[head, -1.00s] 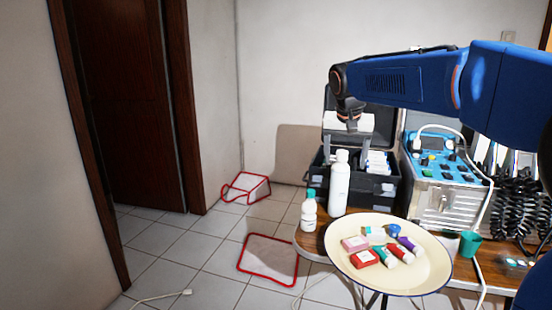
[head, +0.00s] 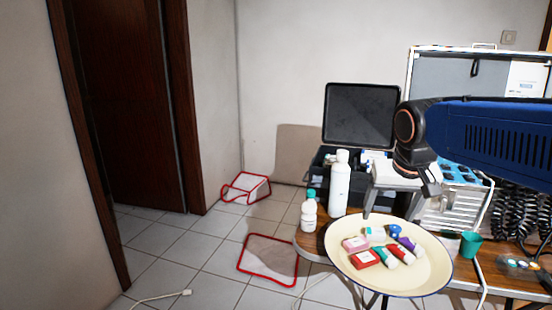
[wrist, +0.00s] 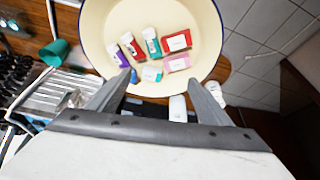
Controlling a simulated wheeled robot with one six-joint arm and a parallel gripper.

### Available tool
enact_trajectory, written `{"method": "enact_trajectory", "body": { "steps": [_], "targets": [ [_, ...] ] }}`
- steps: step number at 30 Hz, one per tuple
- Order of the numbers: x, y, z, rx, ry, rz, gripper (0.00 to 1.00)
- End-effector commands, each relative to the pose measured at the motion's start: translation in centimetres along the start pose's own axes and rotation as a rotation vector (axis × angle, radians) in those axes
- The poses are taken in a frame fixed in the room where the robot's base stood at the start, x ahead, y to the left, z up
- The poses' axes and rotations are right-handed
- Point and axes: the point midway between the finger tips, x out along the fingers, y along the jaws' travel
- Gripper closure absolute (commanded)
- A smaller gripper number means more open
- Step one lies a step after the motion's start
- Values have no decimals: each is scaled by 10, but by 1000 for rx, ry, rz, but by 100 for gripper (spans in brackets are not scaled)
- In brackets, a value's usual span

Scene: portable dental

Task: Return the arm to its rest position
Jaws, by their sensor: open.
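My gripper (head: 396,203) is above the back edge of the round cream tray (head: 350,278), in front of the blue control unit (head: 462,175). Its two fingers are apart with nothing between them. In the wrist view the open fingers (wrist: 158,90) point toward the tray (wrist: 97,25), which holds a red box (wrist: 177,40), a pink box (wrist: 178,63) and several small tubes and boxes. My blue arm reaches in from the right and hides part of the control unit.
A tall white bottle (head: 340,185) and a smaller bottle with a teal cap (head: 309,215) stand left of the tray. An open black case (head: 360,115) is behind. A green cup (head: 470,244) stands right of the tray. Floor at the left is mostly clear.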

Motion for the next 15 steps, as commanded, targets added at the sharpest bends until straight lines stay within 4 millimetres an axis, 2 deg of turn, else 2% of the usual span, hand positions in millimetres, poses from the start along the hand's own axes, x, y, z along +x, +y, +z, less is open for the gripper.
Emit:
{"method": "enact_trajectory", "body": {
  "steps": [1,9,15],
  "targets": [
    [1,7,20,-10,3,-5,27],
    [22,32,121,-73,12,-31,27],
    [43,43,182,-113,20,-45,27]
  ]
}}
